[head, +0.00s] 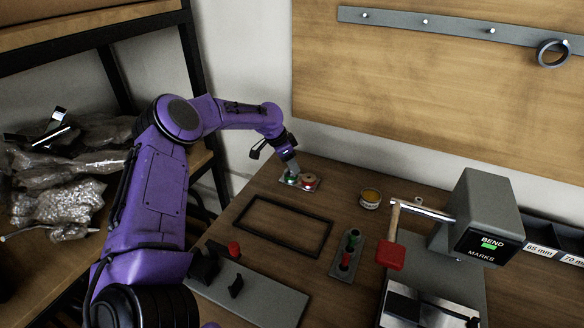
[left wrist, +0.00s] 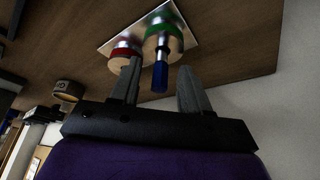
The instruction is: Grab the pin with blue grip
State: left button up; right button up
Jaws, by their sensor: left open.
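The pin with the blue grip (left wrist: 160,77) shows in the left wrist view, its metal shaft running into a wooden disc beside a green ring (left wrist: 170,14). A red ring (left wrist: 122,53) sits beside it on the same metal plate (left wrist: 113,38). My left gripper (left wrist: 158,67) is open, with one finger on each side of the blue grip; I cannot tell if either touches it. In the head view my left gripper (head: 290,172) is over the small plate (head: 313,186) at the back of the table, and the blue grip is hidden there. My right gripper is not in view.
A dark rectangular frame (head: 284,250) lies in front. The wall is close behind.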

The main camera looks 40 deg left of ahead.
pick_arm(q)
grip_shut()
